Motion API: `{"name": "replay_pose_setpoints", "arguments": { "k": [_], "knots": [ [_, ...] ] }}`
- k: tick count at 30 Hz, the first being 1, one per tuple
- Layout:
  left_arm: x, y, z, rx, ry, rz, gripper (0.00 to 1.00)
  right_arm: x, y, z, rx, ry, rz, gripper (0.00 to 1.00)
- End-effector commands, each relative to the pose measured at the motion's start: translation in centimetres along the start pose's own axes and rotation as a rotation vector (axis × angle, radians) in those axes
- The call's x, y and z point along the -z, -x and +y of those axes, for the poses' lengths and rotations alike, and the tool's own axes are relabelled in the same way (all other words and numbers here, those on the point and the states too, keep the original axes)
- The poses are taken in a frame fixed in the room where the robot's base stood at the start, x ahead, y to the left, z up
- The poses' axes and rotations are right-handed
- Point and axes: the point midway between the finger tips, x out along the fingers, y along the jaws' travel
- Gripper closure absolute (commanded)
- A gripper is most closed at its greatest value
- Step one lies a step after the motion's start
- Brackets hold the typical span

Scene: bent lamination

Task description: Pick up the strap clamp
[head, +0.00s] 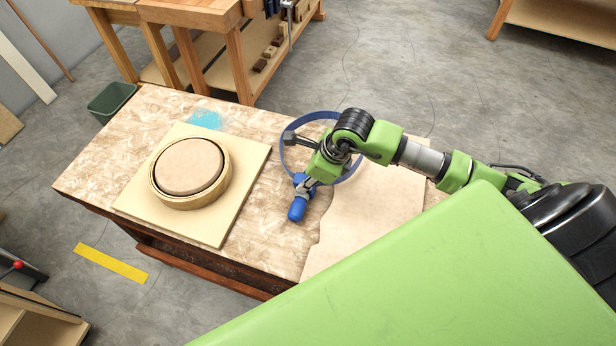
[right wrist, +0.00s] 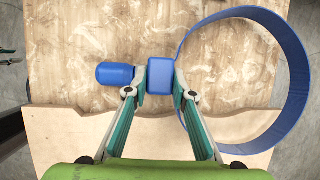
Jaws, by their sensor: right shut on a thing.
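The strap clamp has a blue looped band (head: 283,150) and a blue handle (head: 297,208). In the head view it is at the middle of the table, partly hidden by my right gripper (head: 313,180). In the right wrist view the band (right wrist: 297,75) makes a wide loop on the right and the handle (right wrist: 115,74) points left. My right gripper (right wrist: 160,80) is shut on the blue block (right wrist: 160,77) between handle and band. I cannot tell whether the clamp touches the table. My left gripper is not in view.
A ring-shaped wooden form (head: 222,183) around a round block (head: 188,167) sits on a square board (head: 240,205) at the left of the worktable (head: 100,180). A thin wavy-edged sheet (head: 375,205) lies beside the clamp. A workbench (head: 200,15) stands behind.

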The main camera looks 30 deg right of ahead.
Motion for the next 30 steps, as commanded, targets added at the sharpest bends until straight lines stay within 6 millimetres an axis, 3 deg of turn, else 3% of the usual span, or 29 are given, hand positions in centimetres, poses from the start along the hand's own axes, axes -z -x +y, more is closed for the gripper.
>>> {"name": "replay_pose_setpoints", "arguments": {
  "k": [8, 13, 21, 30],
  "knots": [
    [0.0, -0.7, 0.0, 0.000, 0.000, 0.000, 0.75, -0.5, 0.7, -0.2, 0.002, 0.002, -0.005, 0.96],
    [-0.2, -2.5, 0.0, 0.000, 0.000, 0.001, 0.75, -1.4, 2.9, -0.3, 0.006, 0.006, -0.007, 0.96],
    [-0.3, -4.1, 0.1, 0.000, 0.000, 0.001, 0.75, -3.6, 8.8, 4.3, 0.005, 0.009, -0.011, 0.96],
    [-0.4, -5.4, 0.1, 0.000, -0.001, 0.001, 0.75, -4.7, 12.5, 11.2, 0.002, 0.007, -0.007, 0.96]
  ]
}}
